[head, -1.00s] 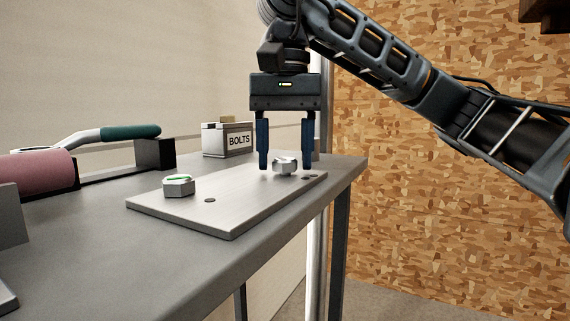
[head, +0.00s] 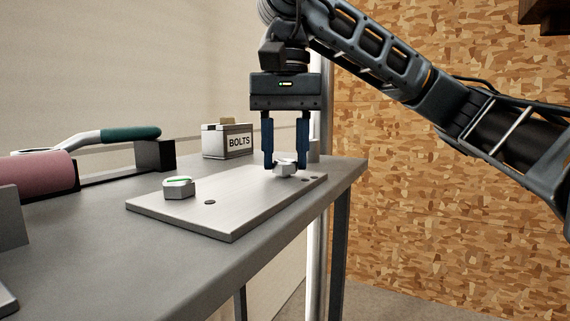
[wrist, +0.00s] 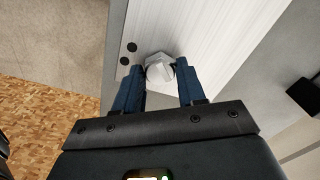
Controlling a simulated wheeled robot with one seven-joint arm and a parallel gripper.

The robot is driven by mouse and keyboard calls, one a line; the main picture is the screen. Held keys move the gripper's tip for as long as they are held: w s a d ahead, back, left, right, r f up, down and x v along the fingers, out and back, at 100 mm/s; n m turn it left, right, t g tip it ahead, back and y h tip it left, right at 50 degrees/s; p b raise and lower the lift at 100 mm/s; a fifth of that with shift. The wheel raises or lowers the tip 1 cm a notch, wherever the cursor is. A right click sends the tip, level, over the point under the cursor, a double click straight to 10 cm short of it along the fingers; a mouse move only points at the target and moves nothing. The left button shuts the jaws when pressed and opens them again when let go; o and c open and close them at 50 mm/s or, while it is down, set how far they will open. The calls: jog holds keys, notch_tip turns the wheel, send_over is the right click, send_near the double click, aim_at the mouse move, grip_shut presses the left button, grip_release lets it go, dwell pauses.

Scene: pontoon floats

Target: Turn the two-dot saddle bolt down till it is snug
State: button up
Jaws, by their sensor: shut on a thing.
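The two-dot saddle bolt (head: 285,169) is a silver hex head at the far right end of a flat metal plate (head: 245,204). Two dark dots (head: 311,177) mark the plate beside it. My gripper (head: 286,162) points down and is shut on this bolt head, one finger on each side. In the wrist view the bolt head (wrist: 160,70) sits between the blue fingertips (wrist: 161,74), with the two dots to its left. The shank and the seat under the head are hidden. A second hex bolt (head: 179,188) with a green mark on top stands near one dot (head: 210,202).
The plate lies on a grey table (head: 262,236). A box labelled BOLTS (head: 228,140) stands behind it. A green-handled tool (head: 131,132), a dark block (head: 155,154) and a pink roll (head: 37,173) are at the left. The near table edge is clear.

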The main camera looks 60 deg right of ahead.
jog(key=shift+c, duration=0.9)
jog(key=shift+f+m+b, duration=0.1)
jog(key=shift+m+b, duration=0.2)
jog(key=shift+m, duration=0.6)
jog(key=m, duration=0.3)
jog(key=shift+m+b, duration=0.4)
jog(key=m, duration=0.4)
jog(key=shift+b, duration=0.35)
jog(key=shift+m, duration=1.2)
